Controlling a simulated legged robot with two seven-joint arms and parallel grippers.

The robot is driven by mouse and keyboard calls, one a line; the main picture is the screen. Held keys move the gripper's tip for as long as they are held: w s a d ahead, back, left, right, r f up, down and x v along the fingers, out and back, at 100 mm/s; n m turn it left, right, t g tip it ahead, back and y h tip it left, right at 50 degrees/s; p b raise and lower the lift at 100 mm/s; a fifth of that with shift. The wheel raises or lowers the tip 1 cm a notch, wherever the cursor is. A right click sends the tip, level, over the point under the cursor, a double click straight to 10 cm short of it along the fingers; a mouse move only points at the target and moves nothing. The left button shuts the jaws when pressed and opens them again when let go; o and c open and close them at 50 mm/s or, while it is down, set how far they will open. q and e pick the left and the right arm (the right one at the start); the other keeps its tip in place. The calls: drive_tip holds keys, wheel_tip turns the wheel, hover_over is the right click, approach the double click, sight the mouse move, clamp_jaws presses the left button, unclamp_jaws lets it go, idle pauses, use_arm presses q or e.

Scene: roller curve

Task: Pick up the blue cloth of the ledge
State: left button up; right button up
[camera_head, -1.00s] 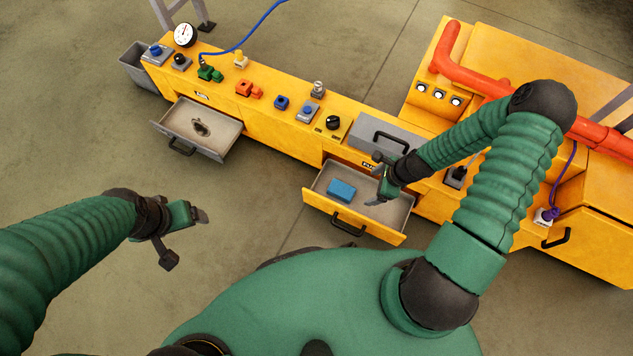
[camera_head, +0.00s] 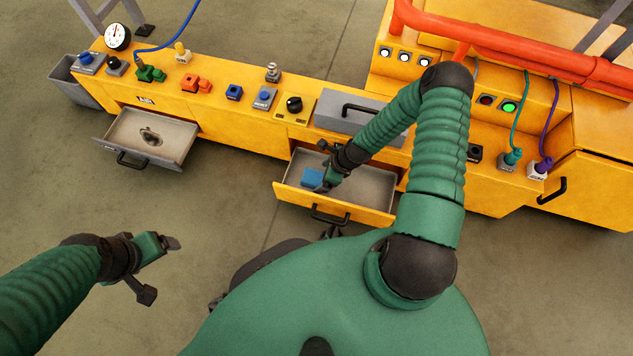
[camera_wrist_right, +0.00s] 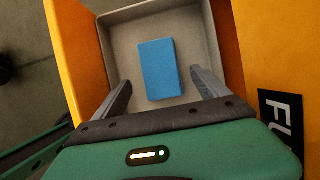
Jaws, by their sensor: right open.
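The blue cloth (camera_head: 311,178) looks like a flat blue block and lies in the open yellow-fronted drawer (camera_head: 370,190), not on a ledge. My right gripper (camera_head: 323,168) is open over that drawer, close to the cloth and partly covering it in the head view. In the right wrist view the cloth (camera_wrist_right: 157,69) lies ahead, between the lines of the two spread fingers (camera_wrist_right: 161,77), with nothing gripped. The exact height above it cannot be told. My left gripper (camera_head: 161,268) is open and empty over the floor at the lower left.
A second open drawer (camera_head: 165,137) at the left holds a small dark item. The yellow console carries several knobs and buttons, a gauge (camera_head: 117,36) and a grey handled box (camera_head: 350,112). Red pipes (camera_head: 500,50) run at the right. The floor at the left is clear.

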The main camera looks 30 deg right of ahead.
drive_tip(key=b+x, duration=0.1)
drive_tip(key=x, duration=0.2)
drive_tip(key=shift+w+f+b, duration=0.15)
drive_tip(key=shift+f+b, duration=0.1)
drive_tip(key=shift+b, duration=0.15)
drive_tip(key=shift+r, duration=0.1)
drive_tip(key=c, duration=1.6)
use_arm(q)
drive_tip(key=w+p+v, duration=0.2)
drive_tip(key=p+v, duration=0.6)
drive_tip(key=p, duration=0.4)
drive_tip(key=shift+r, duration=0.6)
use_arm(e)
wheel_tip(320, 180, up, 18)
